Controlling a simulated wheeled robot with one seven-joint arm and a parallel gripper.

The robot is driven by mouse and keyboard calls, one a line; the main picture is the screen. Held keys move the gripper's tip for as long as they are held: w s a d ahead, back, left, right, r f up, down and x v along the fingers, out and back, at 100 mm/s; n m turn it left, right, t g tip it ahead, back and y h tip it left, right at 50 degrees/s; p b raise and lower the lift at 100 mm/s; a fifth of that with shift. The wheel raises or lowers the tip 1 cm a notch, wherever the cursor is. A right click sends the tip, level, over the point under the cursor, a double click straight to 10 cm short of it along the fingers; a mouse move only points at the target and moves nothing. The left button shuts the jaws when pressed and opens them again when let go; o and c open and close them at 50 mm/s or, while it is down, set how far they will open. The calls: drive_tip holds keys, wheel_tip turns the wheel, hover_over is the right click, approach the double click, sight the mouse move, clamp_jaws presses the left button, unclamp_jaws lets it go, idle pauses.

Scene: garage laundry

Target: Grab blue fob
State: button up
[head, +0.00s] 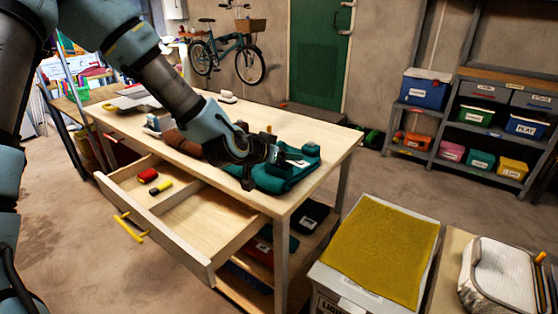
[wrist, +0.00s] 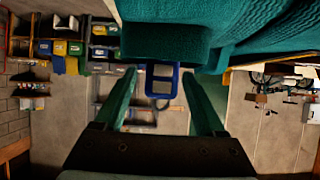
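In the wrist view a blue fob (wrist: 162,81), shaped like a rectangular frame with an open middle, shows between the two green fingertips of my gripper (wrist: 161,78). Narrow gaps show on both sides of it, so the fingers look open and not closed on it. Folded teal cloth (wrist: 255,30) lies right beside it. In the head view my dark gripper (head: 268,155) is low over the teal cloth (head: 285,182) on the workbench. I cannot make out the fob in the head view; the gripper and cloth may hide it.
The workbench (head: 330,138) has an open drawer (head: 205,222) holding a red item (head: 147,175) and a yellow-black item (head: 161,188). A bin with a yellow top (head: 380,250) stands at the front right. Shelves with coloured boxes (head: 475,115) stand behind.

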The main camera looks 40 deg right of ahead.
clamp_jaws()
idle(0.4)
drive_tip(key=shift+r, duration=0.15)
